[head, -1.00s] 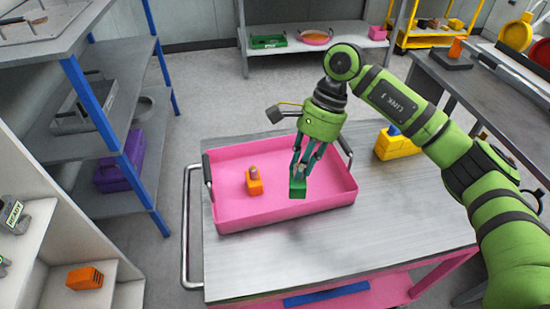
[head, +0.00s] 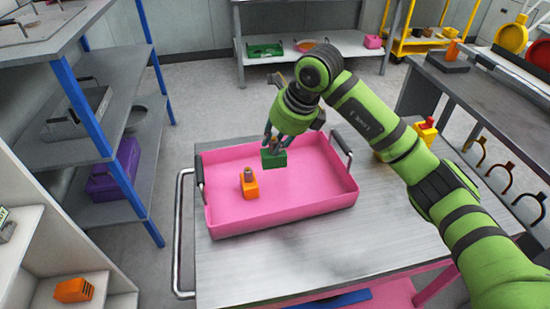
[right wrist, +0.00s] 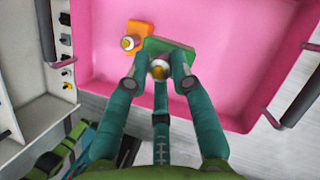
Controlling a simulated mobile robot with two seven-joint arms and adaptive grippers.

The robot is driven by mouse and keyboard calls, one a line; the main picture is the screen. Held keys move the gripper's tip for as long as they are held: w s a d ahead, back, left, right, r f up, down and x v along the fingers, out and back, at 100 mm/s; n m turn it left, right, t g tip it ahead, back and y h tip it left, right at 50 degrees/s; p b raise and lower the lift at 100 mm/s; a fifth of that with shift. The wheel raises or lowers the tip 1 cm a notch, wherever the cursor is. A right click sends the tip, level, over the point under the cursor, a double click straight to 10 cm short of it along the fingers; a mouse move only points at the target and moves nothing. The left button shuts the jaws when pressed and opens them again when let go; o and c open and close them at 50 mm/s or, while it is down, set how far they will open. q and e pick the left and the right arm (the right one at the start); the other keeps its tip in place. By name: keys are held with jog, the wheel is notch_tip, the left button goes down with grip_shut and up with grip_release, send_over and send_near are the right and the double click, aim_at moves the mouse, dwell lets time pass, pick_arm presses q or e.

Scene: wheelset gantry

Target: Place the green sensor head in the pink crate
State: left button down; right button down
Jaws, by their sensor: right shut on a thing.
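The pink crate (head: 300,213) stands on the metal top of a cart. My right gripper (head: 274,147) is shut on the green sensor head (head: 273,160), over the back part of the crate. In the right wrist view the green sensor head (right wrist: 185,49) sits between the fingertips (right wrist: 160,78), with a round metal tip showing. I cannot tell whether it touches the crate floor. An orange sensor head (head: 249,188) stands upright in the crate, left of the green one. My left gripper is not in view.
The crate has raised dark handles at its left (head: 199,170) and right (head: 341,143) ends. The crate floor is clear to the right and front. Blue-post shelves (head: 90,110) stand at left.

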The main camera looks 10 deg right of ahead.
aim_at(277, 165)
notch_tip(277, 165, down, 7)
jog(key=shift+f+p, duration=0.2)
jog(key=shift+p, duration=0.7)
jog(key=shift+f, duration=0.3)
jog(key=c, duration=1.1)
grip_release()
jog(key=shift+o, duration=0.2)
jog(key=shift+r, duration=0.25)
jog(key=b+v, duration=0.2)
jog(key=v, duration=1)
jog(key=shift+d+f, duration=0.1)
